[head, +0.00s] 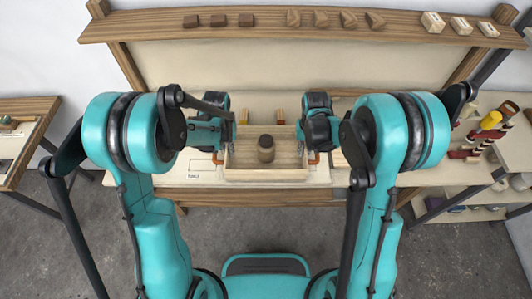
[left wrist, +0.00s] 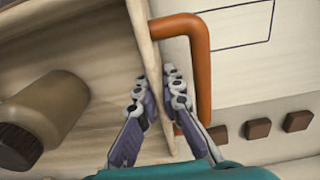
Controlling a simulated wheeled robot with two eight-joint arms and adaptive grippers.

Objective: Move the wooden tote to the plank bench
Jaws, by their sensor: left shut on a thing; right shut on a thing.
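The wooden tote (head: 265,175) is an open pale box over the pale-topped bench (head: 200,172), in the middle of the head view. A brown jar (head: 266,149) stands inside it. My left gripper (head: 218,155) is at the tote's left end and my right gripper (head: 304,152) at its right end. In the left wrist view, my left gripper (left wrist: 157,80) has one finger on each side of the tote's end wall (left wrist: 150,60), beside an orange handle (left wrist: 204,60). The right fingertips are small in view. I cannot tell whether the tote touches the bench.
A shelf (head: 290,24) with several small blocks runs along the back. A wooden table (head: 22,115) stands at the far left. Coloured items (head: 480,135) lie at the right. A labelled outline (head: 201,167) lies left of the tote. Grey floor is open in front.

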